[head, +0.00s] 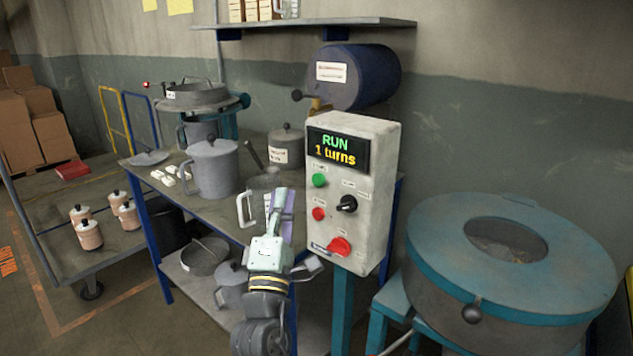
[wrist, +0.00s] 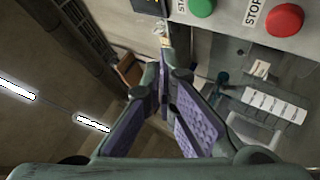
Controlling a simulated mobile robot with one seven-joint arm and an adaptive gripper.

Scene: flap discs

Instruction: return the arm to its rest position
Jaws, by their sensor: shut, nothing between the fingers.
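My arm rises at the lower middle of the head view, with my gripper (head: 281,205) raised over the right end of the workbench, just left of the control box (head: 376,190). Its purple-padded fingers point up. In the wrist view my gripper (wrist: 165,82) is shut, with the fingertips together and nothing held between them. The control box shows "RUN 1 turns" on its display (head: 338,149). Its green button (wrist: 201,7) and red button (wrist: 285,19) are in the upper right of the wrist view. I see no clear gap or contact between fingers and box.
The workbench (head: 215,215) holds a large grey jug (head: 212,167), a lidded pot (head: 287,147) and a clear jug (head: 250,207) close beside my gripper. A blue-lidded round machine (head: 510,260) stands at right. A cart (head: 60,225) with several canisters is at left.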

